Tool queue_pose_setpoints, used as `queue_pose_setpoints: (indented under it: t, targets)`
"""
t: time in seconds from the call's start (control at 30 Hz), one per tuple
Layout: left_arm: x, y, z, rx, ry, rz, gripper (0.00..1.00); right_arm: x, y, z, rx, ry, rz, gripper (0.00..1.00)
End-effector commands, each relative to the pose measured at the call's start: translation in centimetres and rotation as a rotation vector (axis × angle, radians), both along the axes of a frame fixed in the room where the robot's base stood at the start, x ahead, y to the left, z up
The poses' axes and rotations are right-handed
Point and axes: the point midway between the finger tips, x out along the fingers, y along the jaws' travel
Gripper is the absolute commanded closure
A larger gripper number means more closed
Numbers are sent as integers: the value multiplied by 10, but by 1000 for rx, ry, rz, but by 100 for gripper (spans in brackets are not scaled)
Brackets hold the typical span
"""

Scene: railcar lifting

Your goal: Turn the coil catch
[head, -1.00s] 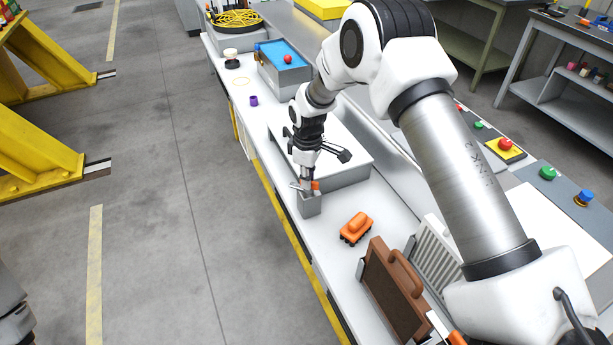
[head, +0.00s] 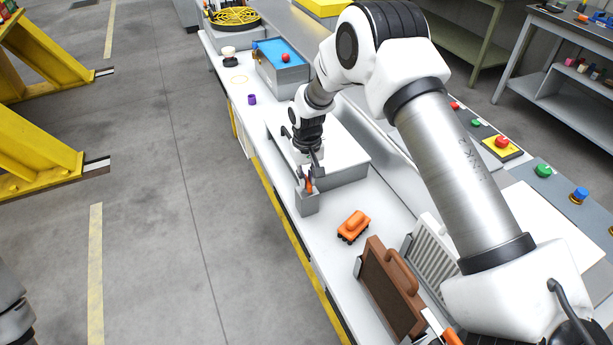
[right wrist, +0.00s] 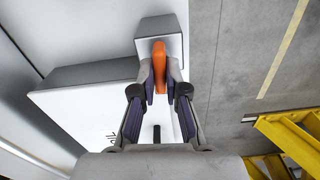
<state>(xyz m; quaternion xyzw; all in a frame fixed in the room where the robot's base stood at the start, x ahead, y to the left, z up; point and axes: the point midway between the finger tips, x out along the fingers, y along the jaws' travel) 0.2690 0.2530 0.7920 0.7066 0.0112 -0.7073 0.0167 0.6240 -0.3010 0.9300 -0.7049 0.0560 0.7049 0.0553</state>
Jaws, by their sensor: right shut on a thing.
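The coil catch is an orange lever (right wrist: 160,62) on a small grey block (head: 307,203) at the front edge of the bench. In the right wrist view the lever lies between the two fingertips of my right gripper (right wrist: 160,84), one finger on each side. My right gripper (head: 309,181) points down over the block in the head view, shut on the lever and partly hiding it. The block adjoins a larger grey box with a white top (head: 338,150). My left gripper is not in view.
An orange wheeled block (head: 353,226) and a brown case with a handle (head: 392,290) stand nearer on the bench. A small purple cup (head: 252,99) and a blue-topped box (head: 281,58) are farther along. Open floor lies left of the bench.

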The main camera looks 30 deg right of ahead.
Motion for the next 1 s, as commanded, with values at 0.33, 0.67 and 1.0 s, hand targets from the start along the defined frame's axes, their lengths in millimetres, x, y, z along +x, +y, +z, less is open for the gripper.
queue_pose_setpoints:
  t: [0.33, 0.67, 1.0]
  targets:
    - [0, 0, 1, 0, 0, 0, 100, -5, 0, -5, 1, 16, -119, 100]
    - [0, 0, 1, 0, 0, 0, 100, -5, 1, -5, 1, 16, -132, 100]
    - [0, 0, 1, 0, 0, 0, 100, -3, 0, -3, 0, 9, -131, 62]
